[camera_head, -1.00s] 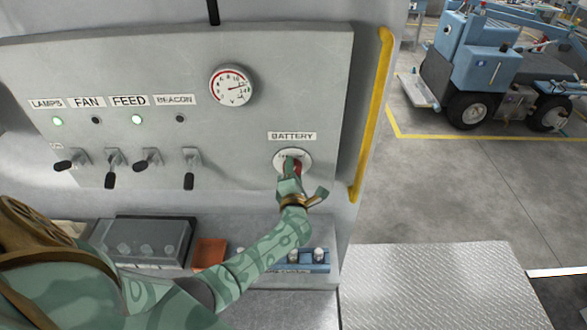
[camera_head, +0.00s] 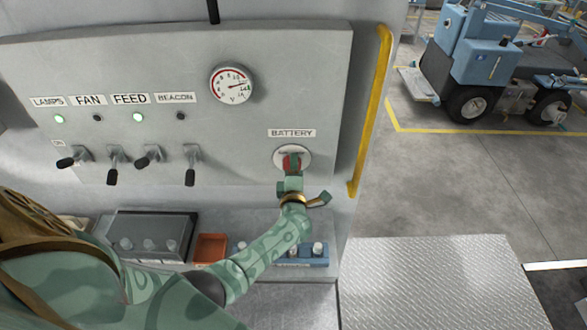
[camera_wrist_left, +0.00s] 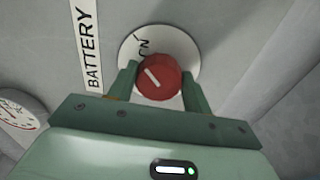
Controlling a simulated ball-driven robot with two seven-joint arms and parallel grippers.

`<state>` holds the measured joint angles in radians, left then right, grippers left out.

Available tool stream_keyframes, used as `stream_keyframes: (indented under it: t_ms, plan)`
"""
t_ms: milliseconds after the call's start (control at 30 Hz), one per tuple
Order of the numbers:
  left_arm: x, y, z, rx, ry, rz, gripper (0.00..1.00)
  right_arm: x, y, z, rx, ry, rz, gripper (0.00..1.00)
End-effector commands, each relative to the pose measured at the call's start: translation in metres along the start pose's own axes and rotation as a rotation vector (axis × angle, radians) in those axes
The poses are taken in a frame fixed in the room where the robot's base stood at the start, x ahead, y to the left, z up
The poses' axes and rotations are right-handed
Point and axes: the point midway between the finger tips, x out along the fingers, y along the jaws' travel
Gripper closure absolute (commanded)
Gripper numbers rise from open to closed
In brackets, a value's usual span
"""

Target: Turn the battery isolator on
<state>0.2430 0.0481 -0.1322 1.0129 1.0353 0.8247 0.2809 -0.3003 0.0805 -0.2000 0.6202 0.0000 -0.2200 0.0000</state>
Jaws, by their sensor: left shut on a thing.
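The battery isolator is a red round knob (camera_wrist_left: 158,77) with a white pointer line, set on a white round plate (camera_wrist_left: 186,48) under the BATTERY label (camera_head: 292,133). In the left wrist view the plate shows lettering that looks like "ON", partly hidden by the knob. My left gripper (camera_wrist_left: 157,82) has one finger on each side of the knob and is shut on it. In the head view the knob (camera_head: 291,162) shows partly between the fingers of my left gripper (camera_head: 290,168). My right gripper is not in view.
Several black-handled switches (camera_head: 113,168) sit left on the panel, with the LAMPS and FEED lights lit green. A gauge (camera_head: 232,86) is above. A yellow rail (camera_head: 372,110) runs along the panel's right edge. A grey case (camera_head: 150,236), an orange tray (camera_head: 210,247) and a blue rack (camera_head: 302,262) stand below.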

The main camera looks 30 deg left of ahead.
Motion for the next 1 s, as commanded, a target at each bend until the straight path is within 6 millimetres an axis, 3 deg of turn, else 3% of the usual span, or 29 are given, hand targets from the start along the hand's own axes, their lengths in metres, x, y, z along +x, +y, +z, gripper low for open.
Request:
stream_keyframes:
  t_ms: [167, 200, 267, 667, 767, 1000]
  plan:
    - [-0.001, -0.002, 0.001, 0.006, -0.004, -0.004, 0.73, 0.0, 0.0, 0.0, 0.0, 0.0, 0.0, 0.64]
    - [-0.001, -0.002, 0.001, 0.006, -0.004, -0.004, 0.45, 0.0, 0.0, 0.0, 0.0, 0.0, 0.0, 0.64]
    - [-0.001, -0.002, 0.001, 0.006, -0.004, -0.004, 0.29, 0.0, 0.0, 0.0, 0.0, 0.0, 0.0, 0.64]
    - [-0.009, 0.001, 0.0, 0.001, -0.002, -0.003, 0.29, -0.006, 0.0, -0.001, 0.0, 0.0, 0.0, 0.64]
    - [-0.027, 0.002, 0.0, 0.002, -0.003, -0.004, 0.29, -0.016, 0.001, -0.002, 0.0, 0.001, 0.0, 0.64]
    - [-0.093, 0.002, 0.001, 0.002, -0.003, -0.006, 0.29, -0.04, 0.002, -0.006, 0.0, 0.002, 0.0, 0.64]
